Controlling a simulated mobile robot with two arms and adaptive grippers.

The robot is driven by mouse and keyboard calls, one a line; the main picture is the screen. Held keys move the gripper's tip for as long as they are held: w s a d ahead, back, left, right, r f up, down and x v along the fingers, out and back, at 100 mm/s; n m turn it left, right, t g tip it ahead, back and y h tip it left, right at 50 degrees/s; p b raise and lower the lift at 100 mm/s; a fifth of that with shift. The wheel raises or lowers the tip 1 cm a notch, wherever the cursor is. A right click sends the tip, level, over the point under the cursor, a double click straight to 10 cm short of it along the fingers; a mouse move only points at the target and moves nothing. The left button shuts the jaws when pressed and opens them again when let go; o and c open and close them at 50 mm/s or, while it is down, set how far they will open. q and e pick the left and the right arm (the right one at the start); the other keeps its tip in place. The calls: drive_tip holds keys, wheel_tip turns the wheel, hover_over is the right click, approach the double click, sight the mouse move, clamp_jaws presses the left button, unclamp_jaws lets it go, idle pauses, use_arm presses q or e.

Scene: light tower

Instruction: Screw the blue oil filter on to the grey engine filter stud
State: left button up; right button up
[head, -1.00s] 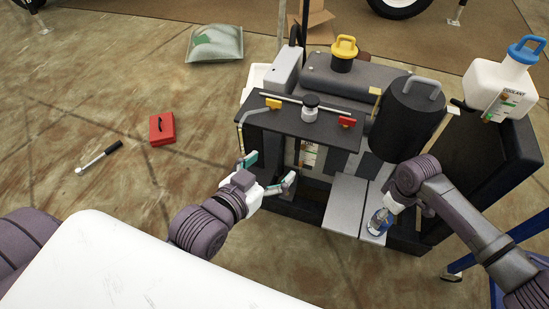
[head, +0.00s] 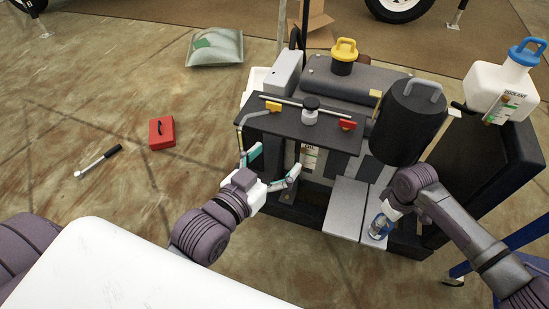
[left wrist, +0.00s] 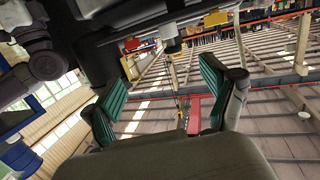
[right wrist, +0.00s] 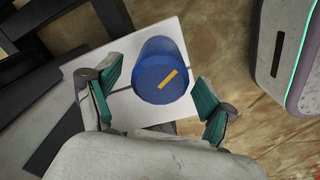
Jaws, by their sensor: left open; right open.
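The blue oil filter (head: 379,227) stands on the pale plate at the front right of the engine. In the right wrist view the filter (right wrist: 158,62) shows a blue end with a yellow bar, between the two fingers. My right gripper (right wrist: 156,84) is open around it, with gaps visible beside the fingers. My left gripper (head: 274,163) is open and empty at the engine's front left, below the black top plate (head: 280,125). The left gripper also shows open in the left wrist view (left wrist: 163,78). I cannot make out the grey filter stud for certain.
A black cylinder (head: 408,122) with a handle rises behind the right arm. A white coolant jug (head: 497,88) stands at the far right. A red box (head: 162,134) and a wrench (head: 98,162) lie on the floor at left, with free floor around them.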

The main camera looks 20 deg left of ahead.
use_arm(q)
drive_tip(key=shift+s+a+f+g+y+p, duration=0.1)
drive_tip(key=shift+s+a+f+g+p, duration=0.1)
drive_tip(key=shift+f+g, duration=0.3)
drive_tip(key=shift+s+a+f+g+y+p, duration=0.1)
drive_tip(key=shift+s+f+g, duration=0.2)
drive_tip(key=shift+f, duration=0.35)
drive_tip(key=shift+s+a+f+g+y+p, duration=0.15)
drive_tip(key=shift+f+g, duration=0.25)
drive_tip(key=shift+f, duration=0.2)
drive_tip(key=shift+s+f, duration=0.15)
drive_tip(key=shift+s+a+f+g+y+p, duration=0.2)
drive_tip(key=shift+s+a+f+g, duration=0.1)
drive_tip(key=shift+s+f+g, duration=0.3)
drive_tip(key=shift+s+a+f+g+y+p, duration=0.15)
drive_tip(key=shift+s+a+f+g, duration=0.2)
drive_tip(key=shift+f, duration=0.3)
drive_tip(key=shift+w+d, duration=0.1)
use_arm(e)
drive_tip(key=c, duration=1.3)
use_arm(q)
drive_tip(key=shift+d, duration=0.1)
